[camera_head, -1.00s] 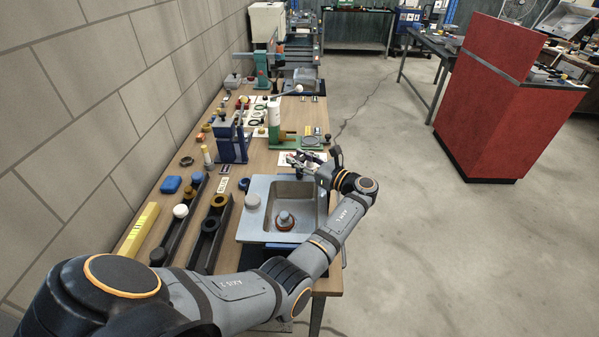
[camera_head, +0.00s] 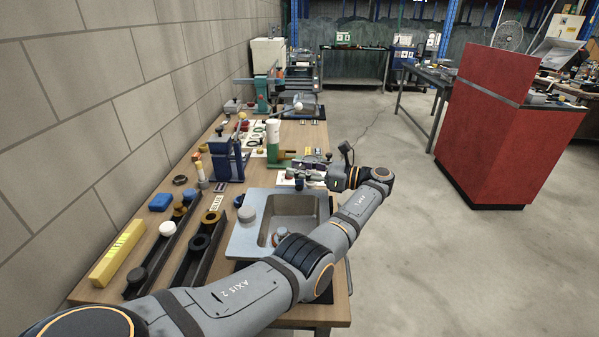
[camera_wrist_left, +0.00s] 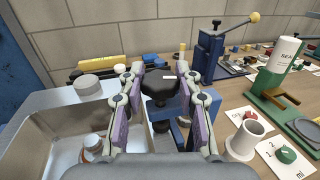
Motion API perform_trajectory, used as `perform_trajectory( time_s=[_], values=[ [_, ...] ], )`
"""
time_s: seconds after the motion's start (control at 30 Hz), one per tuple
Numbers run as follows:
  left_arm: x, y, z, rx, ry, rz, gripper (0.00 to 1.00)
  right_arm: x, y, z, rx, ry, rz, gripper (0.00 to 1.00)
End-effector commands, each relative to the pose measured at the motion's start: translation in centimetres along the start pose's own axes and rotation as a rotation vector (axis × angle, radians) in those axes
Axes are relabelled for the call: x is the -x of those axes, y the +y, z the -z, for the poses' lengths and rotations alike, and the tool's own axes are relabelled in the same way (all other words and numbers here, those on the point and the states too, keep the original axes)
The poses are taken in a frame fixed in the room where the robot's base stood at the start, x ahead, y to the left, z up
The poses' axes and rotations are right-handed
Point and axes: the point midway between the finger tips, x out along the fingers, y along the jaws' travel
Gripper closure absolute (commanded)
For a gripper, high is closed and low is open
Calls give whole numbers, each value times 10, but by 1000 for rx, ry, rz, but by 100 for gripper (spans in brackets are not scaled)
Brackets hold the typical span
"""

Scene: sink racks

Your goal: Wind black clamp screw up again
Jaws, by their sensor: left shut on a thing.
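The black clamp screw (camera_wrist_left: 160,88) shows in the left wrist view as a dark, lobed knob with a small pale mark. It sits between the fingertips of my left gripper (camera_wrist_left: 159,76), which is shut on it. Below the knob is a blue clamp body (camera_wrist_left: 182,132), partly hidden by the fingers. The screw's thread and the fine contact with the knob are hidden. My right gripper is not in view.
A blue press (camera_head: 228,160) and a green stand (camera_head: 275,155) stand beyond the sink. Dark racks (camera_head: 200,247) and a yellow bar (camera_head: 117,252) lie left.

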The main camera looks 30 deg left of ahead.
Motion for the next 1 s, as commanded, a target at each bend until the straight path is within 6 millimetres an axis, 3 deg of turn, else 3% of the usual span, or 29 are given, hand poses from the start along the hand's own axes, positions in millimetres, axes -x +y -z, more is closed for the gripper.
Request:
perform_trajectory(
  time_s=[0.17, 0.2, 0.37, 0.73, 1.0],
  values=[
    [1, 2, 7, -13, 5, -3, 98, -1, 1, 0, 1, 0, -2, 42],
    [1, 2, 7, -14, 5, -3, 65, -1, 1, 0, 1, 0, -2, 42],
    [0, 2, 5, -10, 3, -2, 44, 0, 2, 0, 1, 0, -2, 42],
    [0, 0, -4, -3, 2, 0, 42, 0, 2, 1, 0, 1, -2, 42],
    [0, 1, -60, 0, 4, 0, 42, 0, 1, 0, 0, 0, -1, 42]
  ],
)
